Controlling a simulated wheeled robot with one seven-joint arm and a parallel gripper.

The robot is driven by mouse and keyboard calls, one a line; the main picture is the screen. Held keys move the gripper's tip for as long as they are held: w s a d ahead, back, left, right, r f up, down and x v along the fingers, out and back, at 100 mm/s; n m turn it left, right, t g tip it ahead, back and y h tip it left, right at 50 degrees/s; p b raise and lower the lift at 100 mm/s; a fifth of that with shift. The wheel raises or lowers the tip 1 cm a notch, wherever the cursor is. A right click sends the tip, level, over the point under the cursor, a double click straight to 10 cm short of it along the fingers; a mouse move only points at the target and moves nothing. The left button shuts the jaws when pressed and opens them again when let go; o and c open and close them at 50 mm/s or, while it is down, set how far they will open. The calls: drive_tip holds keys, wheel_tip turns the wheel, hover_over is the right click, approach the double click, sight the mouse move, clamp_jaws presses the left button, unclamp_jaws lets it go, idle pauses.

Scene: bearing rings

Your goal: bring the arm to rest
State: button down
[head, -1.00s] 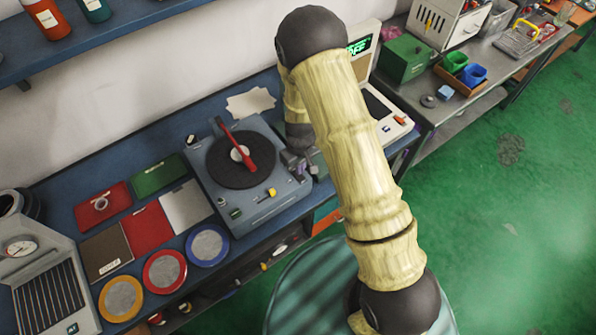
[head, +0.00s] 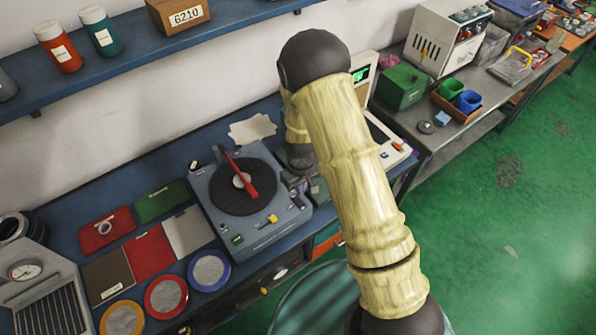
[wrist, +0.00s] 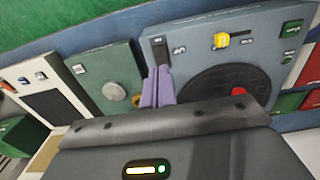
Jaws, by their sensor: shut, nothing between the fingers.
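My arm hangs across the middle of the head view, with my gripper (head: 300,184) partly hidden behind its links. The gripper is beside the right edge of the blue-grey turntable device (head: 262,232), over the blue bench. In the wrist view, my gripper's purple fingers (wrist: 157,88) are together with nothing between them. They point towards the gap between the turntable device and a grey-green box (wrist: 112,78). Whether they touch either one I cannot tell.
Red, green, brown and grey mats lie left of the turntable, a metal ring (head: 105,227) on one red mat. Round blue, red and yellow dishes line the bench front. A shelf (head: 140,50) with bottles hangs above. Green floor (head: 500,240) is open at right.

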drive_tip(key=shift+r, duration=0.1)
drive_tip(key=s+d+r+m+t+b, duration=0.1)
drive_tip(key=s+d+r+m+b, duration=0.2)
drive_tip(key=s+d+r, duration=0.3)
drive_tip(key=s+d+r+m+t+b, duration=0.1)
drive_tip(key=s+d+r+m+b, duration=0.2)
drive_tip(key=s+d+r, duration=0.3)
wheel_tip(320, 180, up, 5)
drive_tip(key=shift+s+d+r+m+t, duration=0.1)
drive_tip(key=shift+s+d+m+t, duration=0.25)
drive_tip(key=shift+d, duration=0.45)
